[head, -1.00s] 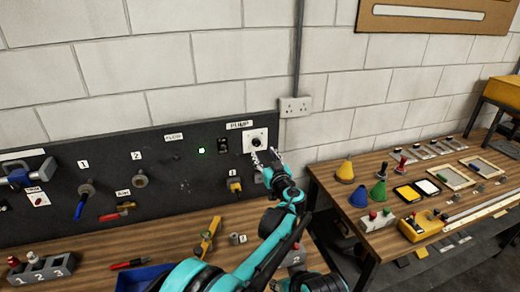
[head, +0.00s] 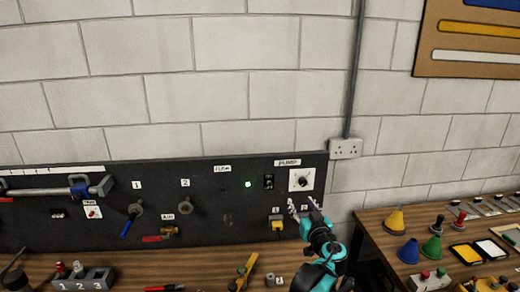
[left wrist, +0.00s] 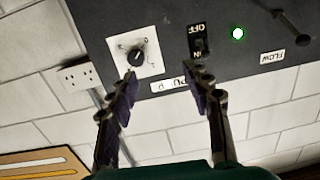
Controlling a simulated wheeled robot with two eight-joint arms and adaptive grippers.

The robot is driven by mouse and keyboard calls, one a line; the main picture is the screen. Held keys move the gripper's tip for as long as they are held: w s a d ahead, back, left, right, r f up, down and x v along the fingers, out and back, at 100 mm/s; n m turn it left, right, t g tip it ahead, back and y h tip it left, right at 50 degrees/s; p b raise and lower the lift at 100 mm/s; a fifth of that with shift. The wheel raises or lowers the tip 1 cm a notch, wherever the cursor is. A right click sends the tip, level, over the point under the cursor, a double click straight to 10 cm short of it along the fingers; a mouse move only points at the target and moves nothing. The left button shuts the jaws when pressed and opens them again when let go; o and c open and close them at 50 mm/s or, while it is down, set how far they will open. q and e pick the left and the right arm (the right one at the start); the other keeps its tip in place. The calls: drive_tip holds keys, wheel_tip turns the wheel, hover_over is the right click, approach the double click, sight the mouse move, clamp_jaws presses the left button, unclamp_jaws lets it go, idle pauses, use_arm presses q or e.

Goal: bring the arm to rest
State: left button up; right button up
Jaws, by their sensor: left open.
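My left gripper (head: 304,207) is open and empty. In the head view it is in front of the lower right part of the dark panel (head: 110,205), below the pump dial (head: 301,180). In the left wrist view its two fingers (left wrist: 160,95) stand apart, with the black dial knob (left wrist: 136,58) on its white plate beyond the left finger and the black switch (left wrist: 199,40) beyond the right. The fingers appear clear of both. My right gripper is not in view.
A green light (head: 248,184) glows on the panel. A wall socket (head: 345,148) is right of it. Valves and a clamp are on the panel. A wooden bench (head: 375,222) at right holds coloured cones (head: 396,220). A numbered block (head: 84,279) stands at lower left.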

use_arm(q)
drive_tip(key=s+a+f+g+y+b, duration=0.1)
drive_tip(key=s+a+f+g, duration=0.35)
drive_tip(key=a, duration=1.05)
drive_tip(key=s+a+r+g+y+b, duration=0.15)
drive_tip(key=s+a, duration=0.55)
drive_tip(key=a, duration=0.7)
drive_tip(key=s+a+f+g+h+b, duration=0.1)
drive_tip(key=s+a+f, duration=0.2)
drive_tip(key=s, duration=0.5)
drive_tip(key=s+a+f+g+h, duration=0.1)
drive_tip(key=s+a+f, duration=0.2)
drive_tip(key=s+f, duration=0.3)
drive_tip(key=s+a+f+g+h+b, duration=0.1)
drive_tip(key=s+f, duration=0.4)
drive_tip(key=s, duration=0.5)
drive_tip(key=shift+a+m+g+h+b, duration=0.3)
drive_tip(key=shift+a+m+g+h, duration=0.15)
drive_tip(key=shift+a, duration=0.45)
